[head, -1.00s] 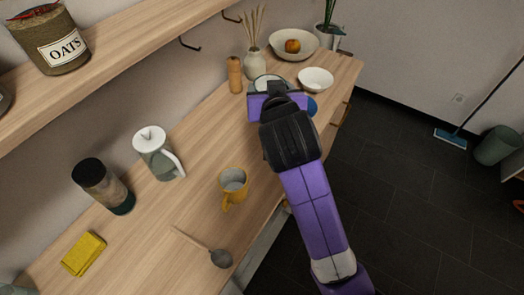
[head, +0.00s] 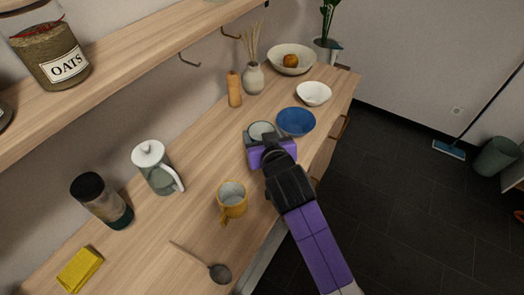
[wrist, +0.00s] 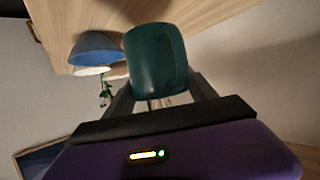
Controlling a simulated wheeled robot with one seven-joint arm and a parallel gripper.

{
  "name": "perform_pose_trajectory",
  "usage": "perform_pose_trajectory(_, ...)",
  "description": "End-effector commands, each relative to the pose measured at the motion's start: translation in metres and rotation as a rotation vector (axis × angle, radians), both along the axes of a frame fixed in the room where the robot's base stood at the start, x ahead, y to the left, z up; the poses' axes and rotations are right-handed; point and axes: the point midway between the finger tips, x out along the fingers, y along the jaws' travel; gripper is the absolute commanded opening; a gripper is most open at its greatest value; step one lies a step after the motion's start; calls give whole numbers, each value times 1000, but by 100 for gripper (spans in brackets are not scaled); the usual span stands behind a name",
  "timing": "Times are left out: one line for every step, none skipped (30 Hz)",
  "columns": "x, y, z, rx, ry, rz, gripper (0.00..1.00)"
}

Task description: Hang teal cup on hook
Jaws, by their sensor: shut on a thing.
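The teal cup (wrist: 157,60) fills the upper middle of the wrist view, between my gripper's fingers (wrist: 162,94). My gripper (head: 262,143) is shut on the cup. In the head view only the cup's pale round opening (head: 261,130) and a little of its side show above the gripper. How high it is above the counter is hard to tell. A dark hook (head: 190,60) hangs under the wall shelf (head: 125,62), left of and above the cup. Another hook (head: 232,33) hangs farther along the shelf. The cup is apart from both.
A blue bowl or plate (head: 296,122) lies right beside the cup. A mustard mug (head: 232,200), a white-lidded pitcher (head: 157,168) and a dark-lidded jar (head: 102,201) stand nearer. A wooden mill (head: 235,90) and a reed vase (head: 253,78) stand behind, near the wall.

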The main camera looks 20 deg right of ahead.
Motion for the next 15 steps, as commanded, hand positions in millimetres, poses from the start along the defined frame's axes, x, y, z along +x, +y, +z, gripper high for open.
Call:
perform_pose_trajectory(0,0,-9,1,1,1,13)
perform_pose_trajectory(0,0,-13,0,0,1,13)
perform_pose_trajectory(0,0,-19,-1,0,1,13)
perform_pose_trajectory(0,0,-22,-1,-1,0,13)
perform_pose_trajectory(0,0,-24,0,-1,0,13)
perform_pose_trajectory(0,0,-26,1,-2,0,13)
perform_pose_trajectory(0,0,-27,0,-3,0,13)
perform_pose_trajectory(0,0,-29,1,-2,0,13)
perform_pose_trajectory(0,0,-33,0,-1,0,13)
perform_pose_trajectory(0,0,-37,0,0,0,13)
perform_pose_trajectory(0,0,-41,0,0,1,13)
perform_pose_trajectory(0,0,-48,1,1,1,13)
perform_pose_trajectory(0,0,-52,0,0,0,13)
perform_pose_trajectory(0,0,-56,-1,0,0,13)
perform_pose_trajectory(0,0,-62,-1,0,0,13)
